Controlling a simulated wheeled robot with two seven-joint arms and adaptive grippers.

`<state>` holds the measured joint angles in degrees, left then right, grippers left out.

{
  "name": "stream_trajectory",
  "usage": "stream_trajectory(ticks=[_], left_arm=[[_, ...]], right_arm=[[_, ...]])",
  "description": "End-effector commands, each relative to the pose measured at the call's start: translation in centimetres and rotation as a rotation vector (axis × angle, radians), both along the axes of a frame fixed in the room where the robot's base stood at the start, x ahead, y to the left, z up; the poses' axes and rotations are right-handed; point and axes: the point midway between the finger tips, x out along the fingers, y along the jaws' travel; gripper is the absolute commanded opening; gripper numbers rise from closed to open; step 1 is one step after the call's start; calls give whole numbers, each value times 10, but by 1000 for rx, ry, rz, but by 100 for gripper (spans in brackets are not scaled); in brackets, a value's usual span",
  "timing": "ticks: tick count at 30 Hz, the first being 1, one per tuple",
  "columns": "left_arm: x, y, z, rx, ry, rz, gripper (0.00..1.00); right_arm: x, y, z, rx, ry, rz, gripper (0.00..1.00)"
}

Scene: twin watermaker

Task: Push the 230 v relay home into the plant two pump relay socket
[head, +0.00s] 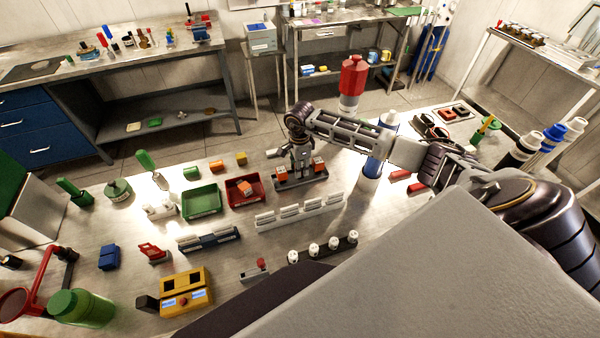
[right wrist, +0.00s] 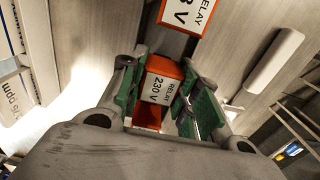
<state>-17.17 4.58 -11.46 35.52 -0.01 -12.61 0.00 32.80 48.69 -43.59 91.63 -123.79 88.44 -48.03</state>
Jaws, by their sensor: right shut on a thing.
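My right gripper (head: 302,168) points down over a dark relay socket base (head: 300,182) near the middle of the bench. In the right wrist view its green-padded fingers (right wrist: 160,98) are shut on an orange relay with a white "230 V RELAY" label (right wrist: 158,88). Two orange relays show at the base, one left of the fingers (head: 281,174) and one right (head: 319,164). In the right wrist view another labelled relay (right wrist: 188,14) stands beyond the held one. The fingers hide the held relay's underside, so I cannot tell how deep it sits. My left gripper is out of view.
A red tray (head: 262,201) holding an orange block and a green tray (head: 217,207) stand left of the base. A white terminal strip (head: 300,212) lies in front.

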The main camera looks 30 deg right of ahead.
Motion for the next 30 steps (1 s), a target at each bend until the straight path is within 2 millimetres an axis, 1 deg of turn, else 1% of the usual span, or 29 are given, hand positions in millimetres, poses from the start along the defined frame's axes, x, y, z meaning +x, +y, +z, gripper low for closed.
stream_trajectory(ticks=[7,11,17,24,30], left_arm=[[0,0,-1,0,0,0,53],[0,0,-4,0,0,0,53],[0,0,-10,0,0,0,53],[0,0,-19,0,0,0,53],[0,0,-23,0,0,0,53]], right_arm=[[0,0,4,0,-1,0,7],[1,0,12,0,-3,1,7],[1,0,37,-1,-4,0,7],[1,0,72,-1,-3,1,7],[0,0,93,0,-1,0,7]])
